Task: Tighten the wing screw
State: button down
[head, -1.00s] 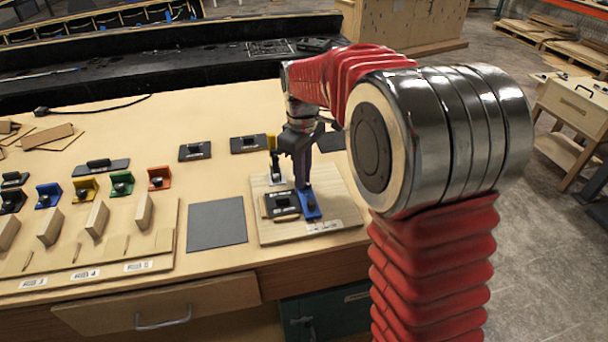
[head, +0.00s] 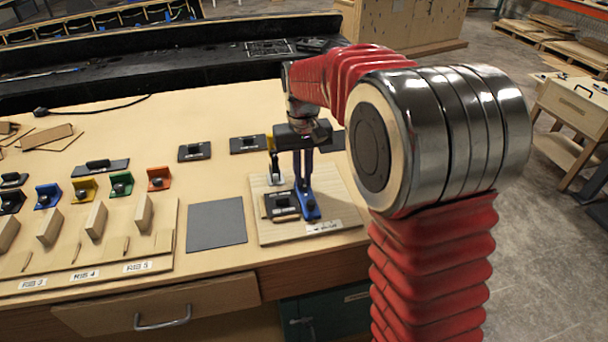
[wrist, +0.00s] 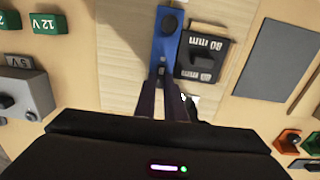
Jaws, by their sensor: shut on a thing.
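A blue bracket (head: 307,205) lies on a wooden board (head: 342,212) on the bench. In the wrist view the blue bracket (wrist: 165,45) has a dark round knob at its far end. My gripper (head: 305,190) points straight down over the bracket; its two dark fingers reach its near part. In the wrist view my gripper (wrist: 163,78) meets the bracket's near end. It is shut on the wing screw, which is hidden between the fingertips. I cannot tell how far the screw is turned.
A black block marked 80 mm (wrist: 203,45) sits close beside the bracket. A dark grey mat (head: 216,223) lies left of the board. Coloured brackets (head: 122,183) and wooden blocks stand farther left.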

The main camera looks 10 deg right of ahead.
aim_at(303, 181)
jog(key=shift+w+r, duration=0.1)
jog(key=shift+r, duration=0.05)
jog(key=c, duration=1.8)
grip_release()
notch_tip(303, 181, up, 14)
jog(key=shift+f, duration=0.2)
